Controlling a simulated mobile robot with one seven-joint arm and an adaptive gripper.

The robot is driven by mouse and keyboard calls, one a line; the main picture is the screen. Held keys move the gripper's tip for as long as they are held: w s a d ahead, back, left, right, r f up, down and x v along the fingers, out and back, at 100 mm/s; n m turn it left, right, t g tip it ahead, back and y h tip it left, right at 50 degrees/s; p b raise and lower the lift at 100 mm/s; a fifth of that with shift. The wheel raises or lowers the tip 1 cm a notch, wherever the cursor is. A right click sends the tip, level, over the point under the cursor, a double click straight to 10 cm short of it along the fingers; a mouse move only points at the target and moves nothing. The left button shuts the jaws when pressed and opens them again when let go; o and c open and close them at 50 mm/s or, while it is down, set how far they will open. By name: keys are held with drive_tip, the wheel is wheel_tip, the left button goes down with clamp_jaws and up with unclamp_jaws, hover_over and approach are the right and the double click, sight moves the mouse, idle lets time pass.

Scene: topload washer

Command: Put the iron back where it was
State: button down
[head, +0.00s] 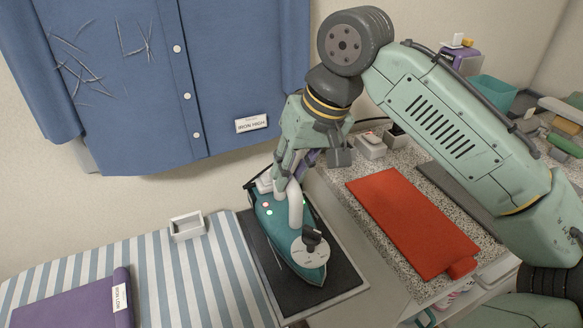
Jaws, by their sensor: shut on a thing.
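The teal iron (264,222) with a white handle and a round dial is in the middle of the head view. It is over the dark rest pad (345,272) at the right end of the striped ironing board (190,275). It looks flat on the pad, but I cannot tell whether its sole touches. Small lights glow red and green near its rear. My gripper (279,182) comes down from above and is shut on the rear of the iron's handle. The gripper's fingers partly hide that end of the handle.
A small white tray (187,227) and a purple folded cloth (75,301) lie on the board. A wrinkled blue shirt (150,70) hangs behind. A red cloth (411,220) lies on the speckled counter at right, with a teal bin (492,92) beyond. My arm spans the upper right.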

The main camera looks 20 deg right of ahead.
drive_tip(key=c, duration=1.9)
unclamp_jaws()
drive_tip(key=shift+f, duration=0.1)
drive_tip(key=o, duration=0.5)
drive_tip(key=b+v, duration=0.1)
drive_tip(key=v, duration=1.1)
drive_tip(key=shift+b, duration=0.3)
